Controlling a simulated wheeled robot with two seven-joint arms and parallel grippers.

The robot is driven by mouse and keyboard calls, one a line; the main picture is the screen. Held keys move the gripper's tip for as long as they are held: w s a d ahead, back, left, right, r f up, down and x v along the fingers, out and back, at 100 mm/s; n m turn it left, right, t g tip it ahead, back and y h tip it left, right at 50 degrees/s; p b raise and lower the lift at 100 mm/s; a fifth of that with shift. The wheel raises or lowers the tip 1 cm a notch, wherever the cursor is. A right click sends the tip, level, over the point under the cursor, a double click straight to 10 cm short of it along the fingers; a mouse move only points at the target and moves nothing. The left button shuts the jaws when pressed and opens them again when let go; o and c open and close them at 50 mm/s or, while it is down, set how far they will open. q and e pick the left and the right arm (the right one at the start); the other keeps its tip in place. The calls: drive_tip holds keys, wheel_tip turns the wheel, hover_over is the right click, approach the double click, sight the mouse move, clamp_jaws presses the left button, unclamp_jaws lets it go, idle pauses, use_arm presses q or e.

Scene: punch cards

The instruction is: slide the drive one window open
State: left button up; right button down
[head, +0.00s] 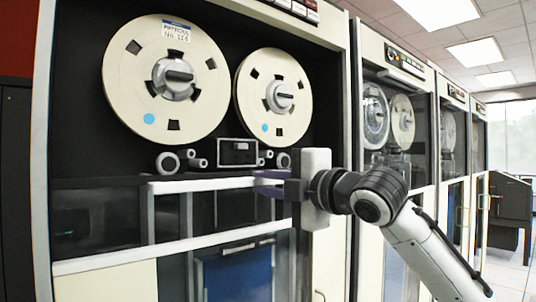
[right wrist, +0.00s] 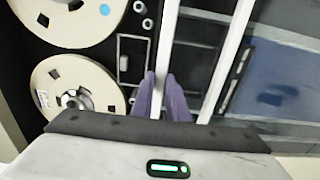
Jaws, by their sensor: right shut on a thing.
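The drive one window (head: 205,184) is a glass pane with a white top bar, in the nearest tape drive cabinet. Its top bar lies just below the two tape reels, which stand uncovered above it. My right gripper (head: 268,183) reaches in from the right, its purple fingers at the right end of that bar. In the right wrist view my right gripper (right wrist: 162,92) has one finger on each side of the white bar (right wrist: 167,45) and is shut on it. My left gripper is not in view.
The left reel (head: 170,78) carries a paper label; the right reel (head: 272,95) is beside it. A white cross rail (head: 170,250) runs below the window bar. More tape cabinets (head: 398,150) stand in a row to the right.

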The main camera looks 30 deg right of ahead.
wheel_tip(320, 180, down, 9)
drive_tip(key=shift+r+b, duration=0.2)
drive_tip(key=shift+b, duration=1)
drive_tip(key=c, duration=1.7)
unclamp_jaws()
drive_tip(key=b+v, duration=0.1)
drive_tip(key=v, duration=0.9)
drive_tip(key=shift+s, duration=0.2)
